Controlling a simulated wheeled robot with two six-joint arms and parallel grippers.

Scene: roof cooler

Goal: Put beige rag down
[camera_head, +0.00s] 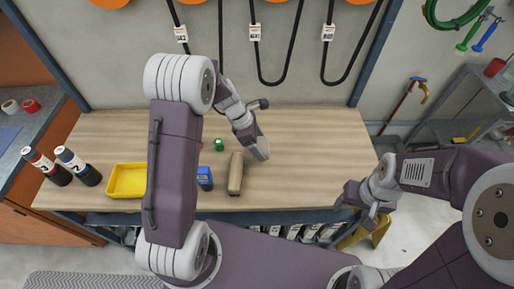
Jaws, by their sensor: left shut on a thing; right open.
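My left gripper (250,136) is over the wooden workbench (310,135), right of its middle. It is shut on a small pale beige piece, which looks like the beige rag (261,149). The rag is just above or touching the bench top; I cannot tell which. My gripper hides part of it. My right gripper (352,204) is open and empty at the bench's front right edge.
A brown block (236,174) lies just in front of the rag, with a blue object (205,178) to its left. A green roll (219,145) lies behind. A yellow tray (127,180) and two dark bottles (78,165) stand left. The bench's right side is clear.

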